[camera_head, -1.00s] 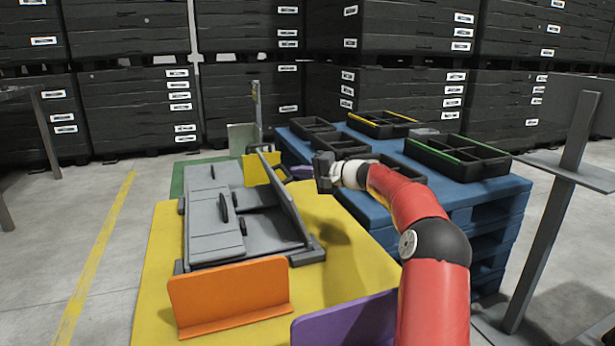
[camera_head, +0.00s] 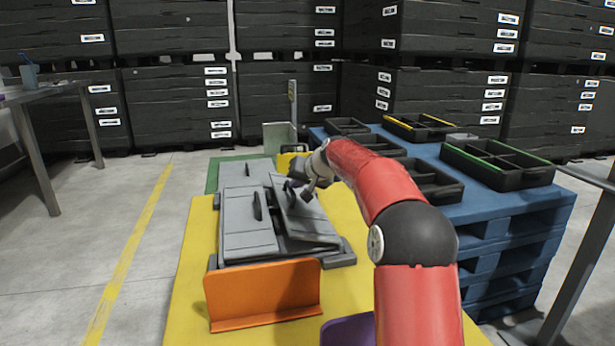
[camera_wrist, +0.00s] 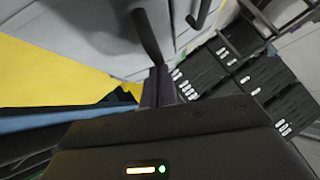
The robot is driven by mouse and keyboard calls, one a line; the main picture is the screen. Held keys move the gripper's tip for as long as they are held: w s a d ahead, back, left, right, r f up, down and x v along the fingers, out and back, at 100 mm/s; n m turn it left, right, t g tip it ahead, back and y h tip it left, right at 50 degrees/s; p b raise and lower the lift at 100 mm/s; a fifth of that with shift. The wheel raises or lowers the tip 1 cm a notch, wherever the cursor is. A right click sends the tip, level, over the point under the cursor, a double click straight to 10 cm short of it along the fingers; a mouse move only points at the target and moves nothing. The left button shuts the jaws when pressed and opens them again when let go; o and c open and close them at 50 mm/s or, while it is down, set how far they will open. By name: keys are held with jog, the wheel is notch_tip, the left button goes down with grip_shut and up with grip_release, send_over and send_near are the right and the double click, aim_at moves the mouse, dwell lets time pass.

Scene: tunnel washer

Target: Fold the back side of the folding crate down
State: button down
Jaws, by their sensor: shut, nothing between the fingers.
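The grey folding crate (camera_head: 244,250) lies on a yellow surface. Its left side panel (camera_head: 247,222) lies folded inward, with a dark handle on it. Its right side panel (camera_head: 312,228) leans inward at a low slant, its left edge close to the left panel. A further grey panel (camera_head: 242,174) lies low at the far end. My gripper (camera_head: 306,192) is shut and empty at the upper part of the slanted right panel; contact is not clear. In the wrist view a grey panel (camera_wrist: 120,45) with dark handles is close to the fingers.
An orange bracket (camera_head: 262,292) stands before the crate, a purple one (camera_head: 350,331) at front right. A yellow bracket (camera_head: 291,162) is behind. A blue pallet (camera_head: 500,215) with black trays stands right. Stacked dark crates fill the back. Floor at left is clear.

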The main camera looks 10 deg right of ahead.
aim_at(283, 197)
jog(key=shift+a+f+n+h, duration=0.4)
jog(key=shift+a+f+h, duration=0.35)
jog(key=shift+a+h, duration=0.1)
jog(key=shift+a+f, duration=0.4)
jog(key=shift+f, duration=0.1)
